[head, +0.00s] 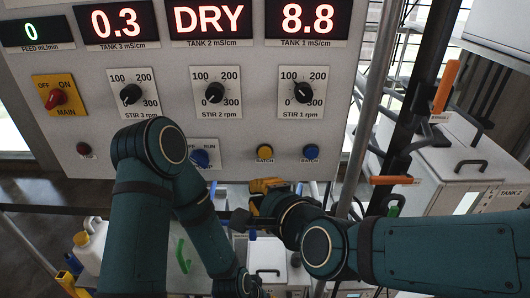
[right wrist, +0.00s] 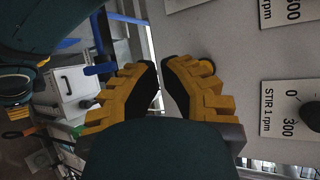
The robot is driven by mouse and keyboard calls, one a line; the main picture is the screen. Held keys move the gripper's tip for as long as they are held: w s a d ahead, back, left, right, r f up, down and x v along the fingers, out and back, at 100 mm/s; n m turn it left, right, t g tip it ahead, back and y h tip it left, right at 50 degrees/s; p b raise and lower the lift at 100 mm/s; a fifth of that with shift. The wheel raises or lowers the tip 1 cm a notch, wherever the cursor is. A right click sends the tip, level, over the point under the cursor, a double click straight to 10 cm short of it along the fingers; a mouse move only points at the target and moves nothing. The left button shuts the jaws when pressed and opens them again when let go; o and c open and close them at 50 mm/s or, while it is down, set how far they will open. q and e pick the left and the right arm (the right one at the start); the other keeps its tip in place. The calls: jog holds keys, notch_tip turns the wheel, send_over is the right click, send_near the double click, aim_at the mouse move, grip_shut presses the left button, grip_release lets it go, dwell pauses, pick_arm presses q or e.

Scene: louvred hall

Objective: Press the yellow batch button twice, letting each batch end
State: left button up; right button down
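The yellow batch button (head: 265,152) is on the lower part of the light grey panel, left of the blue batch button (head: 311,151). My right gripper (head: 268,184) is just below the yellow button in the head view, with a gap between them in the picture. In the right wrist view its yellow fingers (right wrist: 161,66) are open, with a narrow gap between the tips and nothing between them. The yellow button (right wrist: 210,62) shows there past the right-hand finger, partly covered by it. My left arm crosses the lower left of the head view; its gripper is out of view.
The panel (head: 225,130) also bears three stir knobs, a blue run switch (head: 201,158), a red main switch (head: 56,97) and a small red button or lamp (head: 84,149). Displays read 0, 0.3, DRY and 8.8. A pole (head: 360,140) and tanks stand to the right.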

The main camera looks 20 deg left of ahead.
aim_at(265, 153)
jog(key=w, duration=0.2)
jog(key=w+a, duration=0.1)
jog(key=w, duration=0.1)
jog(key=w+a, duration=0.1)
jog(key=w, duration=0.2)
jog(key=c, duration=1.7)
grip_release()
grip_shut()
jog(key=shift+w, duration=0.35)
